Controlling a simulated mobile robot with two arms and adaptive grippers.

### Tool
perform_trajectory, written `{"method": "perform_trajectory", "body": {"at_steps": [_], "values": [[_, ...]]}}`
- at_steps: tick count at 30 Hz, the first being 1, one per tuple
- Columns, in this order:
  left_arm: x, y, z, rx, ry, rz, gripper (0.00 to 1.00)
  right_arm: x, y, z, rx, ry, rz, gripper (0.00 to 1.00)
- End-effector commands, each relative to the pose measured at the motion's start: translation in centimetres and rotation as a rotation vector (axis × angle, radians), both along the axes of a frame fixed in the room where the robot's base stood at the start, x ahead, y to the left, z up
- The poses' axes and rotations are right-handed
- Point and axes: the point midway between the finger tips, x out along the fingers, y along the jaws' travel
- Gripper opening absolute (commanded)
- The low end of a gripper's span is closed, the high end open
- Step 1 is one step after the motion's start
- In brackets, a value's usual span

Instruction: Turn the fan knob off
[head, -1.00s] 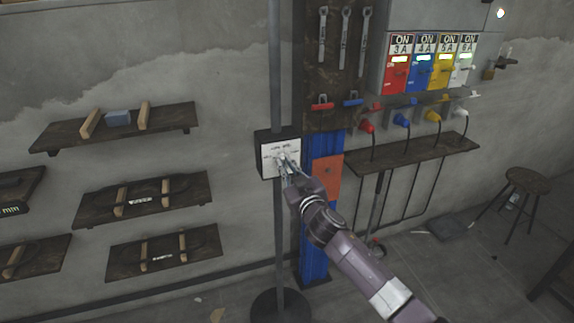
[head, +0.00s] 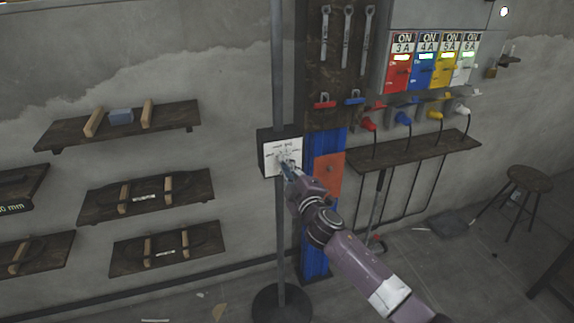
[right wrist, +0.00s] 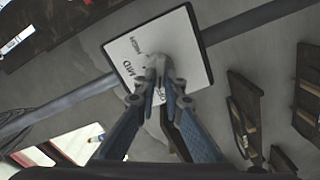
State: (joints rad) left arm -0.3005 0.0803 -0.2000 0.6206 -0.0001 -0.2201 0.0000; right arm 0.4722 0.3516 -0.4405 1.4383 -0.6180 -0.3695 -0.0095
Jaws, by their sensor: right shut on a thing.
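The fan control box (head: 267,153) is a dark box with a white face (head: 294,146), fixed on a grey pole. The fan knob (right wrist: 157,50) is a pale grey piece in the middle of the white face in the right wrist view. Words are printed around it; "MID" is legible. My right gripper (head: 286,164) reaches the box from the lower right. It also shows in the right wrist view (right wrist: 160,72), its fingertips shut on the knob. The fingers hide part of the knob, so its exact setting cannot be read. My left gripper is not in view.
The grey pole (head: 278,70) stands on a round base (head: 281,303). Wall shelves (head: 150,195) are to the left. A blue post (head: 314,250) with an orange plate (head: 328,173) stands just right of the box. Coloured switches (head: 424,65) and a stool (head: 529,178) are farther right.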

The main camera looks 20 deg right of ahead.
Motion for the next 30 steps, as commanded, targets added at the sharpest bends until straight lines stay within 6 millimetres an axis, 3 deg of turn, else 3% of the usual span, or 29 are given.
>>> {"method": "perform_trajectory", "body": {"at_steps": [23,24,28,30], "values": [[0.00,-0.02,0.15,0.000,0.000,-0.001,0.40,-0.01,0.09,-0.12,-0.107,-0.003,0.001,0.00],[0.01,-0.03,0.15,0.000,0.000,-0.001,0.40,-0.01,0.09,-0.13,-0.107,-0.003,0.001,0.11],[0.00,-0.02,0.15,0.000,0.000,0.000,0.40,-0.01,0.09,-0.12,-0.106,-0.003,0.001,0.25],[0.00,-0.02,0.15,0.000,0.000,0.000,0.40,-0.01,0.07,-0.12,-0.105,-0.003,0.001,0.26]]}}
